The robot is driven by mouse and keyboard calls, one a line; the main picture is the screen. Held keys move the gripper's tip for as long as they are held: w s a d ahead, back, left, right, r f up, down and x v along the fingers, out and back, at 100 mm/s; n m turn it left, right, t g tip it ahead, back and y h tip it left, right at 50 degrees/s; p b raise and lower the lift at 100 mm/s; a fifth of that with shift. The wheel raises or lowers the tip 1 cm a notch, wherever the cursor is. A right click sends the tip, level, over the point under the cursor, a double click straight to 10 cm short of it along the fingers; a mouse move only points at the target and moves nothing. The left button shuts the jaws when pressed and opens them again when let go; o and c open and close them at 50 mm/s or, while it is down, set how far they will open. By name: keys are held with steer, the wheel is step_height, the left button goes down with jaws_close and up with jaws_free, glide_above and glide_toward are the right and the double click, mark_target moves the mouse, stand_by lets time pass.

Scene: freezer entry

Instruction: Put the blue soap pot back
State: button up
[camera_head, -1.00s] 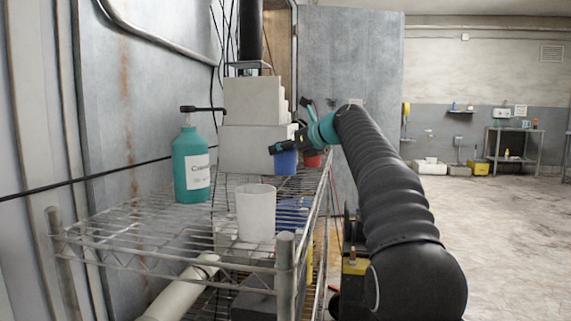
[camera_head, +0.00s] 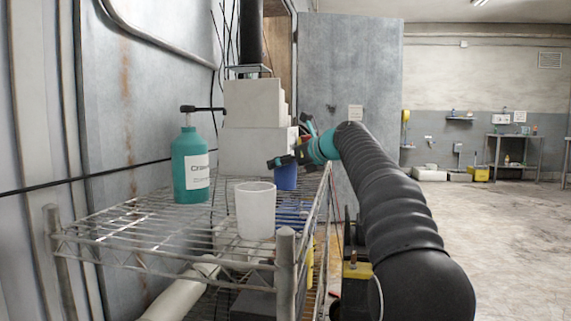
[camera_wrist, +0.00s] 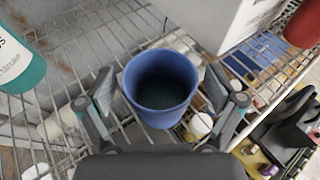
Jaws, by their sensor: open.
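The blue soap pot (camera_head: 285,179) is at the right edge of the wire rack's top shelf, in front of the white boxes, with its upper part hidden by my gripper (camera_head: 290,150). In the wrist view the pot (camera_wrist: 160,88) is upright and open-topped, between the two spread fingers of my gripper (camera_wrist: 168,96). Gaps show beside it, so the gripper is open around it. I cannot tell whether its base rests on the wires.
A teal pump bottle (camera_head: 191,167) and a white cup (camera_head: 256,212) stand on the wire rack (camera_head: 150,225). Stacked white boxes (camera_head: 250,125) are behind. A red container (camera_wrist: 303,22) is at the wrist view's top right. Open floor (camera_head: 515,235) lies right.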

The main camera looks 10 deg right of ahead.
steer(key=shift+r, duration=0.2)
steer(key=v, duration=1.2)
